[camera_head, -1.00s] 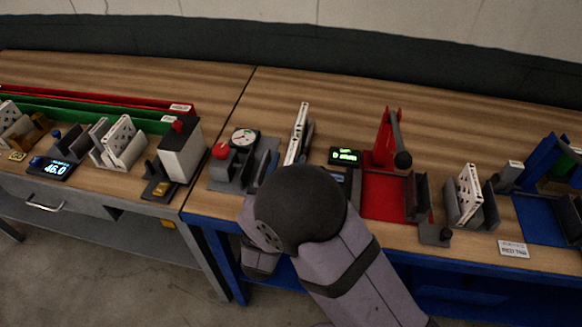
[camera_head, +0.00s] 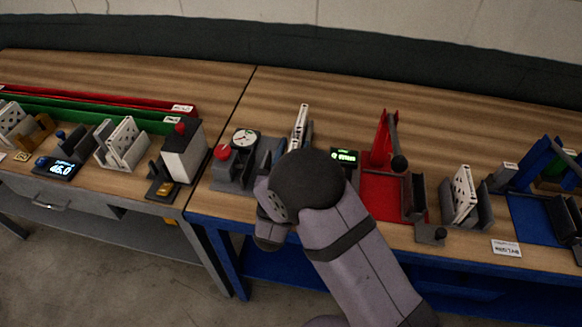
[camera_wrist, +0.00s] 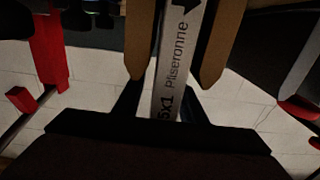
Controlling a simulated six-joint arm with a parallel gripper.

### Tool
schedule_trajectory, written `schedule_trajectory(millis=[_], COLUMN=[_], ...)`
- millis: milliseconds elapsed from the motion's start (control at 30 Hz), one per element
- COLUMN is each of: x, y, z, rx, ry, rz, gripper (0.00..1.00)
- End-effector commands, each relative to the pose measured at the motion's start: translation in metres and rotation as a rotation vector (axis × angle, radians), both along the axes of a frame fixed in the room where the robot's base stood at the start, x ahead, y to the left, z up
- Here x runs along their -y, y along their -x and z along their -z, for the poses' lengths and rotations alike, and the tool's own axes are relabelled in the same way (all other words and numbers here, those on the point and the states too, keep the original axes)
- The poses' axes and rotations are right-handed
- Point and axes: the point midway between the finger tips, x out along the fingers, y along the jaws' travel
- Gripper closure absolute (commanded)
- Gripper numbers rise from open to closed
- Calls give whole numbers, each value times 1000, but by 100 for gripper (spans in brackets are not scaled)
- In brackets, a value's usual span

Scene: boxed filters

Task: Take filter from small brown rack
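In the wrist view, the two tan fingers of my gripper (camera_wrist: 178,60) stand on either side of a narrow white filter edge (camera_wrist: 176,70) with dark lettering. A narrow gap shows on the right side of this edge, so the fingers look open around it. In the head view, a white filter (camera_head: 300,121) stands upright beside the gauge, its lower part hidden by my dark wrist. My fingers are hidden there. A small brown rack (camera_head: 42,127) stands at the far left, beside another white filter (camera_head: 10,116).
A round gauge (camera_head: 245,138) and a red knob (camera_head: 223,152) stand left of my wrist. A red press (camera_head: 383,138) stands close on the right. A grey rack with a filter (camera_head: 464,192) is further right. The back of the table is clear.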

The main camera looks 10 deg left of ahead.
Motion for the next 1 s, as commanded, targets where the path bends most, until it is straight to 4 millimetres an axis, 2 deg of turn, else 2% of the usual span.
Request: schedule_trajectory(millis=[33, 167, 200, 667, 1000], x=[0, 0, 0, 0, 0], y=[0, 0, 0, 0, 0], z=[0, 0, 0, -3, -26], rx=[0, 0, 0, 0, 3], ry=[0, 0, 0, -1, -3], rz=[0, 0, 0, 0, 0], gripper=[67, 98, 100, 100, 100])
